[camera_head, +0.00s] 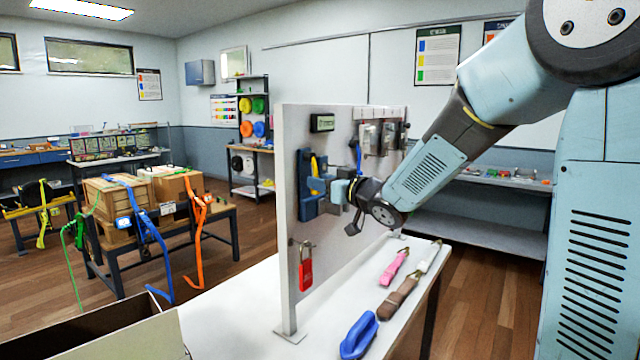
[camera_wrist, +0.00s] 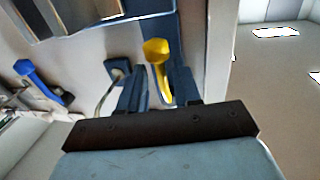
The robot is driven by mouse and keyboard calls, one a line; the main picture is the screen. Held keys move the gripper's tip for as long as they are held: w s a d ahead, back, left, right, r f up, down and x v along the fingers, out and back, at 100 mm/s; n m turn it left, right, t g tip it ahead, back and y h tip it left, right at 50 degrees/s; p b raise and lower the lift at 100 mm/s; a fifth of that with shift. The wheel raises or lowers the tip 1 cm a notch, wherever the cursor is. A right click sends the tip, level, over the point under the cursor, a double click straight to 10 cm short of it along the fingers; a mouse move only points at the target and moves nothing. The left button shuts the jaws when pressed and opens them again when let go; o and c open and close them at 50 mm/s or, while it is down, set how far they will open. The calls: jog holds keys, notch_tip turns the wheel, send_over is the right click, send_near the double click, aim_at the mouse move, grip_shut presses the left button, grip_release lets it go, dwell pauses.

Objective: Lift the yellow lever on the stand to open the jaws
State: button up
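The blue stand (camera_head: 308,192) is fixed to the face of the upright white panel. In the wrist view the yellow lever (camera_wrist: 157,52) has a wide rounded end and a narrower shank. My gripper (camera_head: 338,190) is at the stand, in front of the panel. In the wrist view its two dark fingers (camera_wrist: 158,86) are apart, with the lever's shank seen between them. I cannot tell whether either finger touches it. The stand's jaws cannot be made out clearly.
A red padlock (camera_head: 305,268) hangs low on the panel. Grey buckles (camera_head: 378,138) and a blue-handled fitting (camera_wrist: 38,80) are mounted beside the stand. A blue-handled tool (camera_head: 358,336), a pink strap (camera_head: 394,267) and a brown strap (camera_head: 399,295) lie on the white bench.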

grip_shut()
dwell(0.3)
